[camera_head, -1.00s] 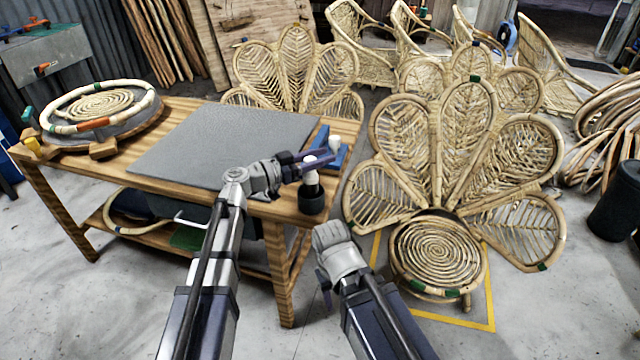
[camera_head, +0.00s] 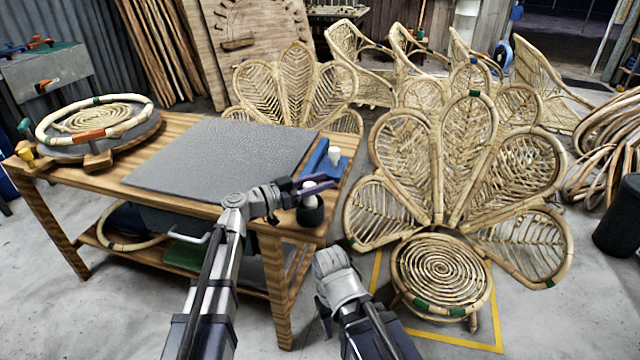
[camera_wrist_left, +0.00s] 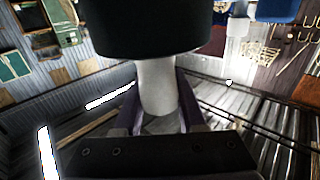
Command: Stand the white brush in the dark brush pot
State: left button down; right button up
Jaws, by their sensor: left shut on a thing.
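The white brush (camera_head: 308,198) is upright at the dark brush pot (camera_head: 311,216), near the table's right front corner. My left gripper (camera_head: 318,184) is shut on the brush just above the pot. In the left wrist view, the white brush (camera_wrist_left: 157,85) is between the two fingers and meets the round dark pot (camera_wrist_left: 150,28). The pot's inside is hidden, so how deep the brush sits cannot be told. My right gripper (camera_head: 323,304) is low in front of the table, apart from the pot; its fingers are too unclear to read.
A blue block (camera_head: 318,160) and a small white piece (camera_head: 334,155) are just behind the pot. A grey mat (camera_head: 215,160) covers the middle of the wooden table (camera_head: 185,128). A rattan peacock chair (camera_head: 440,275) stands close on the right.

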pick_arm(q)
jog(key=shift+f, duration=0.35)
jog(key=shift+c, duration=2.4)
grip_release()
jog(key=v, duration=1.2)
jog(key=shift+r, duration=0.4)
